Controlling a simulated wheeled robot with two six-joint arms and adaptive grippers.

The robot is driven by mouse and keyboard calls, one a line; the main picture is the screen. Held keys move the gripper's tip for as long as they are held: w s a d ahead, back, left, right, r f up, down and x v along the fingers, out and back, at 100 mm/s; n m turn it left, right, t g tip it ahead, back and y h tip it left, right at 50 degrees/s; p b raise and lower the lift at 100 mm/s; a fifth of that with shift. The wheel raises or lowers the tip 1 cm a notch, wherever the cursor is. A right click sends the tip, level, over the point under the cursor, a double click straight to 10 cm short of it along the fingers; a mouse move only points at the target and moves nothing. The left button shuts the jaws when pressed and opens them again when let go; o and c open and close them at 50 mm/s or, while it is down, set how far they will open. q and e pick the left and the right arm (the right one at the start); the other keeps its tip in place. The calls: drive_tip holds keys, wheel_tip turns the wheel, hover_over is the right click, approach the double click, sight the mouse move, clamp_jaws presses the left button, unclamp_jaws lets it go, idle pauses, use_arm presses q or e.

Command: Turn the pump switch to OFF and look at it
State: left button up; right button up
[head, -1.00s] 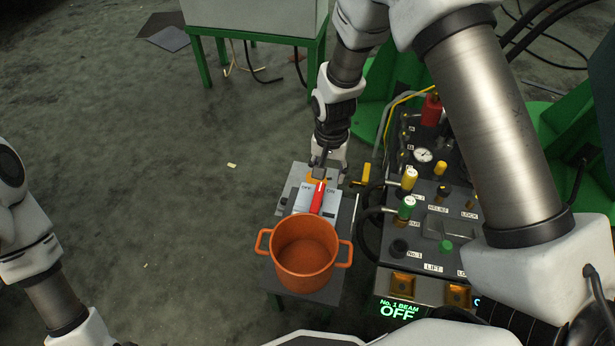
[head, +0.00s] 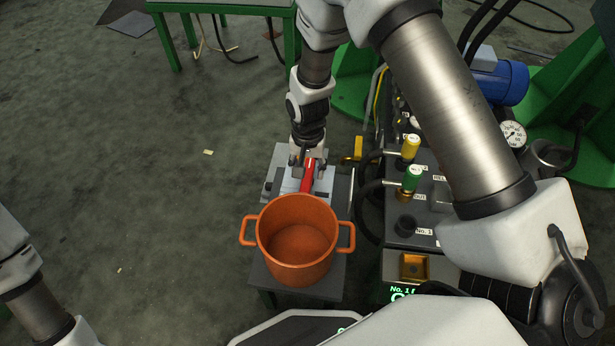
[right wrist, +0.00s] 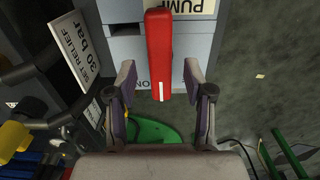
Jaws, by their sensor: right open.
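The pump switch has a long red lever (head: 308,178) with a white mark near one end. It is mounted on a grey box with a light plate (head: 289,186), on a small stand. In the right wrist view the red lever (right wrist: 159,50) runs between my right gripper's (right wrist: 160,76) two fingers, with a gap on each side. That gripper is open and also shows at the lever in the head view (head: 307,160). Part of an ON label (right wrist: 143,84) shows left of the lever, and part of a PUMP label (right wrist: 192,6) above. The OFF label is hidden. My left gripper is out of view.
An orange pot (head: 298,240) stands close in front of the switch. A control panel (head: 408,236) with yellow and green knobs, hoses and a gauge (head: 513,133) is on the right. A green-legged table (head: 222,5) stands behind. Floor on the left is open.

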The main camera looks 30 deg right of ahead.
wheel_tip(320, 180, down, 2)
drive_tip(key=shift+f, duration=0.1)
clamp_jaws()
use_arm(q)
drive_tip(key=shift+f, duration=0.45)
